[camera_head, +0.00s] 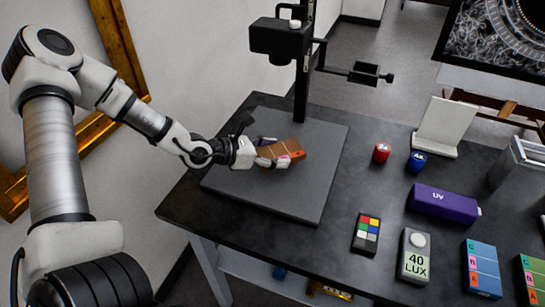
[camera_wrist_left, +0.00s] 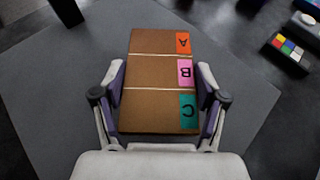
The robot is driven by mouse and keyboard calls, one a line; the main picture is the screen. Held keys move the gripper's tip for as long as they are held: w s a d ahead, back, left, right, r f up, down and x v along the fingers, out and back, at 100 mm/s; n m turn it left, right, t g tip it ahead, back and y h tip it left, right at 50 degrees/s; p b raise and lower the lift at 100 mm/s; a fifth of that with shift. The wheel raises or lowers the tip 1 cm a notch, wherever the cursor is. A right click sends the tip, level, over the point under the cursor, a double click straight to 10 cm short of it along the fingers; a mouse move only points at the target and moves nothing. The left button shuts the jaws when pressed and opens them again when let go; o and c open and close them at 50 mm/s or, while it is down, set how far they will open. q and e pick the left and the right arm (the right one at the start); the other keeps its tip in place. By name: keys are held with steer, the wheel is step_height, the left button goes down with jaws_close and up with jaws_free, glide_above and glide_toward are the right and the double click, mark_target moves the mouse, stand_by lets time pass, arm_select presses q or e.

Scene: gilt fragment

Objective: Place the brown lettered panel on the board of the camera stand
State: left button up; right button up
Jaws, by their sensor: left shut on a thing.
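The brown lettered panel (camera_wrist_left: 152,74) has A, B and C labels in orange, pink and teal along one side. My left gripper (camera_wrist_left: 160,90) is shut on it, with one finger against each long side. In the head view the panel (camera_head: 290,149) and my left gripper (camera_head: 275,158) are over the grey board (camera_head: 318,190) of the camera stand. I cannot tell whether the panel touches the board. The camera stand's column (camera_head: 303,85) rises behind, with a black camera (camera_head: 280,40) on it. My right gripper is out of view.
On the black table (camera_head: 390,150) right of the board are red (camera_head: 382,153) and blue (camera_head: 416,161) weights, a purple UV box (camera_head: 443,204), a colour chart (camera_head: 366,233), a lux meter (camera_head: 414,255) and another lettered panel (camera_head: 482,268). A side arm (camera_head: 355,73) extends from the column.

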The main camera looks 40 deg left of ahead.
arm_select(q)
steer(key=f, duration=0.1)
steer(key=a+f, duration=0.1)
steer(key=f, duration=0.1)
steer(key=shift+w+a+f+b, duration=0.1)
steer(key=shift+w+a+b, duration=0.15)
steer(key=shift+a+b, duration=0.05)
steer(key=shift+w+f, duration=0.2)
steer(key=shift+f, duration=0.15)
steer(key=shift+s, duration=0.1)
steer(key=shift+s+f, duration=0.1)
steer(key=o, duration=1)
steer(key=shift+o, duration=0.9)
